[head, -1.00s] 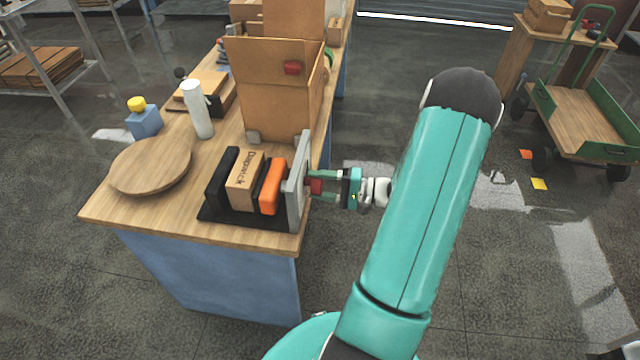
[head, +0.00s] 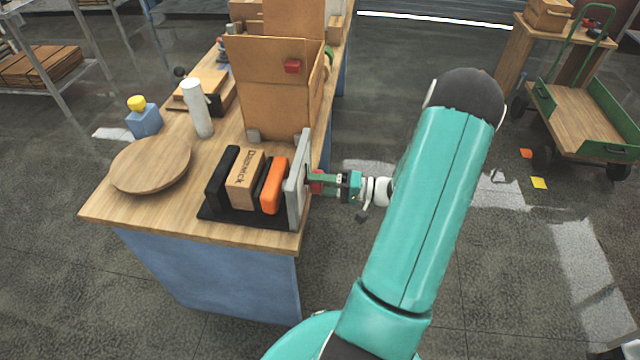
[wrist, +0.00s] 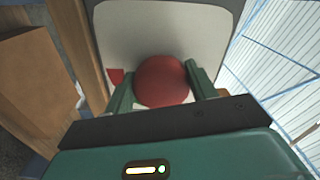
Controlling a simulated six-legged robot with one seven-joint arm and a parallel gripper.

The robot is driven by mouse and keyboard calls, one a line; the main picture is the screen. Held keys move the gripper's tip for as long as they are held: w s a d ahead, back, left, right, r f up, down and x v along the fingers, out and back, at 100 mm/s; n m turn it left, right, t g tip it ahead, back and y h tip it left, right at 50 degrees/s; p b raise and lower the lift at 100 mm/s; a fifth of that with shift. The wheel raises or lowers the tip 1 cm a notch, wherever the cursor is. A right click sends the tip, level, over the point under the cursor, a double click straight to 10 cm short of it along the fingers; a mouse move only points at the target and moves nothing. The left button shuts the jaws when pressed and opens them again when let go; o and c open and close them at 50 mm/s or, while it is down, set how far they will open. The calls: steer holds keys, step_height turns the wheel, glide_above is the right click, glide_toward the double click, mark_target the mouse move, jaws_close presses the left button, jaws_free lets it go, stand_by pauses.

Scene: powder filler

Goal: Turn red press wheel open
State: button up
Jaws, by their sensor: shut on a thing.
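The red press wheel (wrist: 161,81) is mounted on a light grey upright plate (wrist: 205,30) and shows as a round red knob in the wrist view. In the head view the wheel (head: 316,182) is mostly hidden behind my gripper's fingers, on the right face of the grey plate (head: 299,172). My gripper (head: 325,182) comes in from the right and is shut on the wheel. In the wrist view one green finger lies on each side of it. A small red mark (wrist: 115,76) is on the plate left of the wheel.
The plate stands at the table's (head: 104,209) right edge, beside an orange block (head: 274,185), a labelled brown block (head: 244,180) and black blocks. A cardboard box (head: 275,95) stands behind.

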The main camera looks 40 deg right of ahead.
steer(key=o, duration=1)
steer(key=v, duration=1.3)
steer(key=shift+s+d, duration=0.25)
steer(key=shift+s, duration=0.05)
